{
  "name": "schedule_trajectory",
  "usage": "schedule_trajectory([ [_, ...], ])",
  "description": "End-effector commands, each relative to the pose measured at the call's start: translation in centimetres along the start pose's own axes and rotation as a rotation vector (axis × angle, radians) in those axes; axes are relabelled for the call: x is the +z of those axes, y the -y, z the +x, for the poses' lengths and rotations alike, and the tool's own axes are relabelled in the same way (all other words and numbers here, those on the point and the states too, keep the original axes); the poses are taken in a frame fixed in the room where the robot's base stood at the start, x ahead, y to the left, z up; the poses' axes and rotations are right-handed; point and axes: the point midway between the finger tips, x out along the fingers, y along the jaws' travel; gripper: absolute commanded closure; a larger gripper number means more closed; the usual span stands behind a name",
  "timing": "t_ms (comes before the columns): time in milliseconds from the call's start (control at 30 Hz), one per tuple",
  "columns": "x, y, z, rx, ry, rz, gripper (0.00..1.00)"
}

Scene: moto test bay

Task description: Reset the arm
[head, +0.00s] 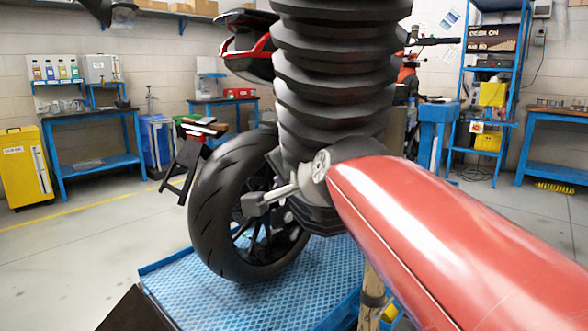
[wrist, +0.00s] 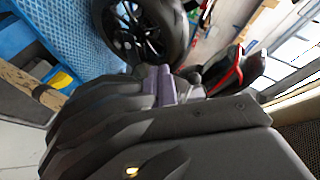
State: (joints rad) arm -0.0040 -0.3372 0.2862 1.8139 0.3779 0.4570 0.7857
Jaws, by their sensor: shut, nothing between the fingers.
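My gripper (wrist: 160,84) shows in the wrist view as two greyish fingers close together beyond a dark ribbed part of my arm. It is shut, with nothing seen between the fingers. In the head view a large black ribbed body hangs in front of the motorcycle, and I cannot make out the fingertips there. The motorcycle's rear wheel (head: 238,205) stands behind it, and it also shows at the top of the wrist view (wrist: 140,32). The middle of the motorcycle is hidden.
The motorcycle stands on a blue ridged platform (head: 190,284). A yellow cabinet (head: 22,168) and a blue workbench (head: 92,165) stand at left. A blue shelf rack (head: 462,85) and another bench (head: 560,112) stand at right. The floor at left is clear.

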Motion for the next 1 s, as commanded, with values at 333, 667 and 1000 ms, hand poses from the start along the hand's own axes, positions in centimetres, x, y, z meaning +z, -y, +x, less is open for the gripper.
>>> schedule_trajectory([
  [333, 3.8, -24.2, -9.4, 0.507, 0.222, -0.561, 1.0],
  [667, 7.5, -34.0, -14.6, 0.655, 0.448, -0.749, 1.0],
  [1000, 7.6, -34.1, -14.7, 0.657, 0.455, -0.754, 1.0],
])
